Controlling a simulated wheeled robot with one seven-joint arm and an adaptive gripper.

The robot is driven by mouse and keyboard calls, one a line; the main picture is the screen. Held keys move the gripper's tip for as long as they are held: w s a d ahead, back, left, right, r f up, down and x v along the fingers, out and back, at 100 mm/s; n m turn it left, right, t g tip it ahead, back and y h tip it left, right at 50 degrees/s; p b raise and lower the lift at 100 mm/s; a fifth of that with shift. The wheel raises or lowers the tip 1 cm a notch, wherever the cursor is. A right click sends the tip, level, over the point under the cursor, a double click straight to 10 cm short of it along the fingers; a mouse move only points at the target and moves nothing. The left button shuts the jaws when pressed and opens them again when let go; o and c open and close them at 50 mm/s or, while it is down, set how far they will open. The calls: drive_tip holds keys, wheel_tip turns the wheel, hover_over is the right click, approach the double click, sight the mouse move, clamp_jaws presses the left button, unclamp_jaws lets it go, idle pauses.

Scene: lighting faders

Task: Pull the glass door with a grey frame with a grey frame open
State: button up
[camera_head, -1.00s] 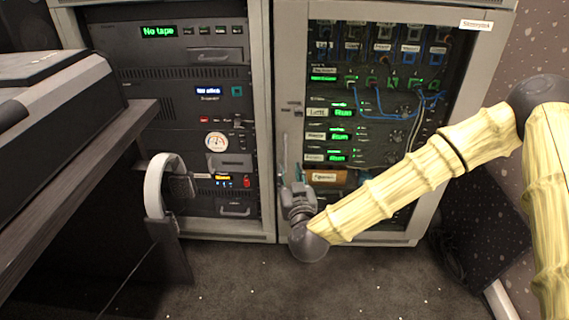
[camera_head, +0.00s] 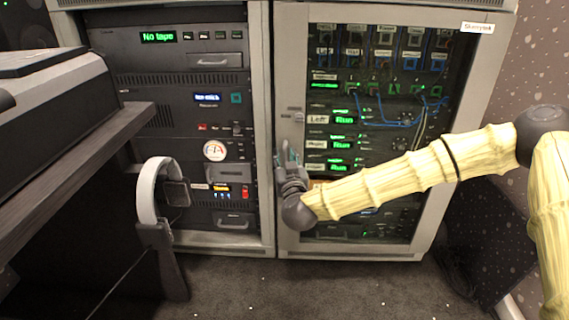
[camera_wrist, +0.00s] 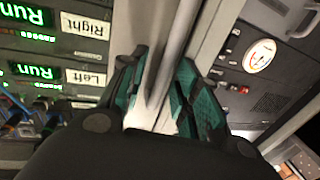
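The glass door (camera_head: 455,150) with its grey frame stands at the right in the head view, in front of a rack of lit equipment. Its thin upright grey handle (camera_wrist: 168,65) runs between my fingers in the wrist view. My gripper (camera_head: 289,160) is at the left side of the door in the head view. In the wrist view the teal pads of my gripper (camera_wrist: 165,75) lie close on both sides of the handle and look shut on it. The door looks closed or nearly so. My arm hides part of its lower glass.
A second rack (camera_head: 180,75) with dials and displays stands left of the door. Headphones (camera_head: 150,190) hang beside a dark desk (camera_head: 80,145) at the left. A dark panel (camera_head: 485,235) leans at the right. The carpet (camera_head: 330,290) in front is clear.

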drive_tip(key=shift+w, duration=0.25)
clamp_jaws()
drive_tip(key=shift+a, duration=0.1)
